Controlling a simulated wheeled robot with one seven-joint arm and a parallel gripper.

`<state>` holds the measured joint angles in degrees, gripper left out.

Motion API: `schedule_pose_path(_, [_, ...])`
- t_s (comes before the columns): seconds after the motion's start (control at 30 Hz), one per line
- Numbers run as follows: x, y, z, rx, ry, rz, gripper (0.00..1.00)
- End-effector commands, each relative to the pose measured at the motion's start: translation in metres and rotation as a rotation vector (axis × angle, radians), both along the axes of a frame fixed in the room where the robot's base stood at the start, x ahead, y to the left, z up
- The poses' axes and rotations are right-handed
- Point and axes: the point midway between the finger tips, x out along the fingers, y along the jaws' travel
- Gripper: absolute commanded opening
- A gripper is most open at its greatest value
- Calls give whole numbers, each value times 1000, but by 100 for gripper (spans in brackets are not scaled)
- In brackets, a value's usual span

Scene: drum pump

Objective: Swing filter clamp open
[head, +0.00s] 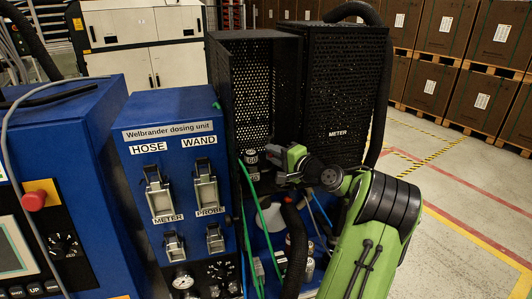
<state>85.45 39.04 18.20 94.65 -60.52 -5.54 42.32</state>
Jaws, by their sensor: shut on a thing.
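My gripper (270,156) reaches leftward into the open black mesh cabinet (252,85), at the end of my green arm. Its fingertips are small and partly hidden by the gripper body and wrist. It is shut on what appears to be the filter clamp, at the small metal fitting (250,158) inside the cabinet. The clamp's own shape and how far it stands open cannot be made out.
A black mesh panel marked METER (345,95) stands right of the opening. Left is the blue dosing unit (172,215) with latches marked HOSE and WAND. Green tubes (246,215) and a black hose (295,245) hang below the gripper. Open floor (455,200) lies right.

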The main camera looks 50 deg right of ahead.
Motion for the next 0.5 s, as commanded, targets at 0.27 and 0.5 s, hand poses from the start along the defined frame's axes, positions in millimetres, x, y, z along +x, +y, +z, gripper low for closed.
schedule_pose_path(0.27, [0, -1, -1, -2, 0, -4, 38])
schedule_pose_path(0.5, [0, 0, 0, -2, 0, -4, 41])
